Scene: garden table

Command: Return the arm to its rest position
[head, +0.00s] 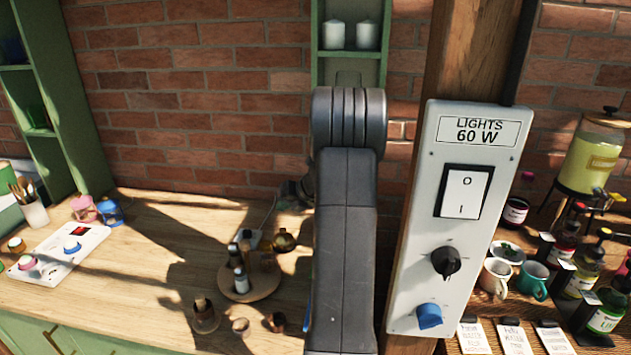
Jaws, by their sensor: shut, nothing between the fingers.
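My arm stands upright in the middle of the head view, its dark grey link and ribbed elbow covering part of the table and wall. A dark part shows just left of the arm, above the table; I cannot tell whether it belongs to my wrist. My gripper's fingers are not visible in this view.
A wooden table (140,315) holds a round wooden tray (265,289) with small bottles, close left of my arm. A white panel with knobs (60,252) lies further left. A lights panel (464,140) on a post is close right. Bottles and mugs (496,278) stand beyond it.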

